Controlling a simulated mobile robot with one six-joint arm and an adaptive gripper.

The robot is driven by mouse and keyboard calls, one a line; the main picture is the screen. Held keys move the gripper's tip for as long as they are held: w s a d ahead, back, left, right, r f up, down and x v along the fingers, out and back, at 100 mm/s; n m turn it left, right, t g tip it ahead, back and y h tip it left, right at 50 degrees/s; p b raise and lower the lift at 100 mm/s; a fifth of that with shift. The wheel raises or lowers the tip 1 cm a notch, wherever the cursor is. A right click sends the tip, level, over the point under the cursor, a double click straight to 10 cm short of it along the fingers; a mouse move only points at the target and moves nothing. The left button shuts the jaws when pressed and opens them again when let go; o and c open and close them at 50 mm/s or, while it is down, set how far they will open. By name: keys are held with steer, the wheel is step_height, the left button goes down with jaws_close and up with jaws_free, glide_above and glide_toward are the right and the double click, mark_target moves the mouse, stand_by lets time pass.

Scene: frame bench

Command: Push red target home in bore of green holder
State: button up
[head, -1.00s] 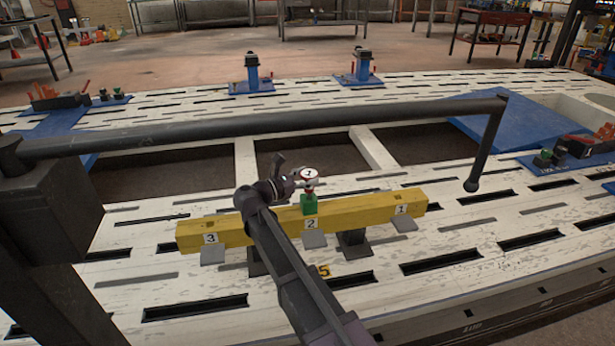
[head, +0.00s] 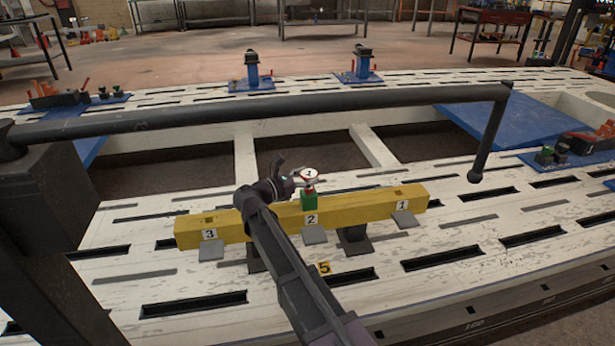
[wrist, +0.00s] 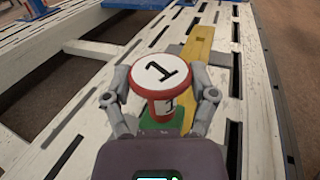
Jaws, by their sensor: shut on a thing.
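The red target (wrist: 160,74) has a white round top marked 1 and a red rim, with a red and white stem below. It also shows in the head view (head: 309,174). My gripper (wrist: 160,98) is shut on the target, with one finger on each side of it. The green holder (head: 309,201) stands on the yellow beam at the place marked 2. In the wrist view the holder (wrist: 160,124) lies directly below the target, partly hidden by it and my gripper. The bore is hidden, so I cannot tell how deep the stem sits.
The yellow beam (head: 360,206) has places marked 1, 2 and 3 on its front, and rests on dark supports above a white slotted bench (head: 470,232). Blue fixtures (head: 252,72) stand farther back.

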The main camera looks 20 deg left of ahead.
steer(key=shift+f, duration=0.3)
steer(key=o, duration=1.1)
steer(key=shift+c, duration=0.2)
steer(key=v, duration=1.2)
